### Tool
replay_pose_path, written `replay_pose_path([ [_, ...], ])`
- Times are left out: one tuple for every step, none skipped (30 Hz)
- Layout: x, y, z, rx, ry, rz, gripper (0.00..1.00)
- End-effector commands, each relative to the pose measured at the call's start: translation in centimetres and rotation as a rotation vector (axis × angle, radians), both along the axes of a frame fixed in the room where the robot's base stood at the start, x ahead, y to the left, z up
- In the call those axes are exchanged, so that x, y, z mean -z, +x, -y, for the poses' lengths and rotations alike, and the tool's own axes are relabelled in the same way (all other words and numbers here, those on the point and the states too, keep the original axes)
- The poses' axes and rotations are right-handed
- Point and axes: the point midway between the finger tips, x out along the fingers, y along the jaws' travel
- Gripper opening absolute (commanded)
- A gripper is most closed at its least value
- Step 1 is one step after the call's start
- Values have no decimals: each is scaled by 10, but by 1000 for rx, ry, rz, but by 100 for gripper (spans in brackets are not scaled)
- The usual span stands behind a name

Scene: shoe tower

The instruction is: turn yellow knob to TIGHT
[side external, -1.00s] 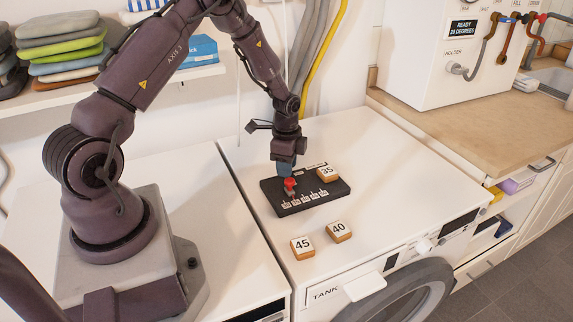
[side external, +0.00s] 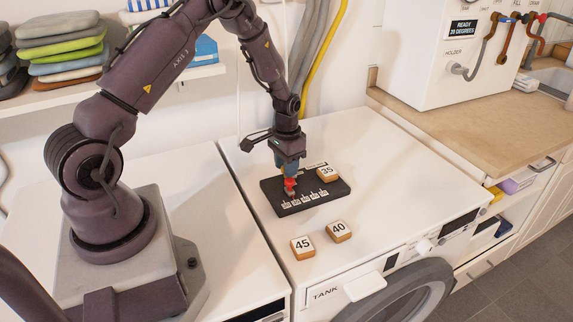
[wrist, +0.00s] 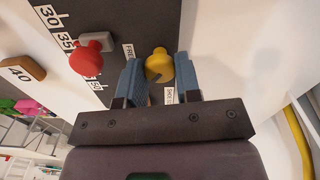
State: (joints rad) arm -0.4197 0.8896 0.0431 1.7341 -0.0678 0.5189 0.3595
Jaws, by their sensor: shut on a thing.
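The yellow knob (wrist: 158,63) stands on the dark panel (wrist: 105,15), between the two blue fingers of my gripper (wrist: 158,76) in the wrist view. My gripper is shut on it. A white FREE label (wrist: 128,51) lies to the left of the knob. A second label (wrist: 169,96) lies below the knob near the right finger, partly hidden and too small to read surely. In the side view my gripper (side external: 289,173) points down at the back of the black panel (side external: 268,198), just behind the red knob (side external: 290,183), and mostly hides the yellow knob.
The red knob (wrist: 86,62) sits left of my fingers along a scale of numbers. A 35 tile (side external: 327,174) rests on the panel's right part. The 40 tile (side external: 339,231) and 45 tile (side external: 302,247) lie in front on the white top (side external: 400,170), otherwise largely clear.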

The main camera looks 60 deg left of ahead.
Motion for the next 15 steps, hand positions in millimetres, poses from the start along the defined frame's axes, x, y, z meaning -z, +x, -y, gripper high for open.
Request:
replay_pose_path([
  [-1, 0, 0, -43, 1, -1, 8],
  [-1, 0, 0, -71, 1, -1, 8],
  [-1, 0, 0, -109, 1, -1, 8],
  [-1, 0, 0, -137, 1, -1, 8],
  [-1, 0, 0, -166, 1, -1, 8],
  [-1, 0, 0, -204, 0, -1, 8],
  [-1, 0, 0, -231, 1, -1, 8],
  [-1, 0, 0, -258, 1, -1, 8],
  [-1, 0, 0, -293, 1, -1, 8],
  [-1, 0, 0, -319, 0, -1, 8],
  [-1, 0, 0, -343, 0, -1, 8],
  [-1, 0, 0, -376, 1, -1, 8],
  [-1, 0, 0, -400, 1, -1, 8],
  [-1, 0, 0, -422, 1, -1, 8],
  [-1, 0, 0, -451, 1, -1, 8],
])
